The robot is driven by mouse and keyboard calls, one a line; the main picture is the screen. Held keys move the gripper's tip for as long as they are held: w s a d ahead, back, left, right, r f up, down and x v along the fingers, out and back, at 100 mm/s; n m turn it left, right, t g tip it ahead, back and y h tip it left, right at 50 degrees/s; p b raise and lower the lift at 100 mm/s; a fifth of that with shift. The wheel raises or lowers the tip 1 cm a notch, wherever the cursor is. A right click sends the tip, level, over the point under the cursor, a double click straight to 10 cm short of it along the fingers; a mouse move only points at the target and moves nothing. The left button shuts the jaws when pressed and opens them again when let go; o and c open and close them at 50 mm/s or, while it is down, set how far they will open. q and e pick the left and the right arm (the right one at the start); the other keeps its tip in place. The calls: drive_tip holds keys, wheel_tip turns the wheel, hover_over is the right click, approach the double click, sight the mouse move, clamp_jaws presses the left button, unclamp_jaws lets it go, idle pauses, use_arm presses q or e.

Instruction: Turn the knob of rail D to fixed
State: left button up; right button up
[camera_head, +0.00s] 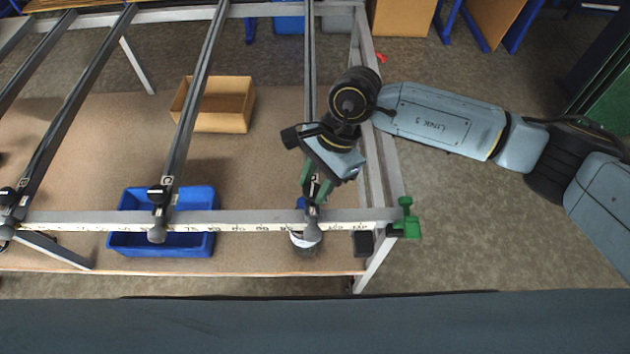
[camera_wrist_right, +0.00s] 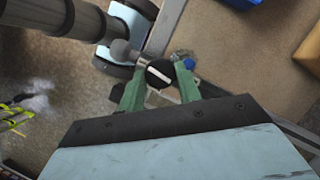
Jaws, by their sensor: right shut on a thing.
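Rail D (camera_head: 309,75) is the rightmost of the dark rails on the metal frame in the head view; I take it as D because the rails left of it read B and C. Its knob is mostly hidden behind my right gripper (camera_head: 312,193) in that view. In the right wrist view the knob (camera_wrist_right: 160,72) is a black disc with a slanted white bar. The green fingers of my right gripper (camera_wrist_right: 160,88) are shut on it, one on each side. I cannot read the knob's setting. My left gripper is not in view.
The front bar (camera_head: 260,219) of the frame carries a scale strip. Rail C's knob (camera_head: 157,193) is to the left, above a blue bin (camera_head: 197,195). A cardboard box (camera_head: 223,105) lies below the rails. A green clamp (camera_head: 410,220) sits at the frame's right corner.

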drive_tip(key=m+t+b, duration=0.1)
drive_tip(key=m, duration=0.2)
drive_tip(key=shift+s+d+f+y+b, duration=0.1)
drive_tip(key=shift+y+b, duration=0.3)
drive_tip(key=m+t+b, duration=0.1)
drive_tip(key=m, duration=0.1)
drive_tip(key=m+t+b, duration=0.1)
drive_tip(key=m, duration=0.2)
drive_tip(key=shift+s, duration=0.2)
drive_tip(key=m+b, duration=0.1)
drive_tip(key=m, duration=0.1)
drive_tip(key=m+t+b, duration=0.1)
drive_tip(key=m+b, duration=0.1)
drive_tip(key=shift+s+t, duration=0.15)
drive_tip(key=shift+t, duration=0.15)
drive_tip(key=shift+m+t+h+b, duration=0.55)
drive_tip(key=shift+m+b, duration=0.8)
drive_tip(key=shift+m, duration=0.65)
drive_tip(key=o, duration=1)
drive_tip(key=shift+c, duration=0.2)
drive_tip(key=shift+s, duration=0.1)
drive_tip(key=v, duration=1.3)
drive_tip(key=shift+r+p, duration=0.35)
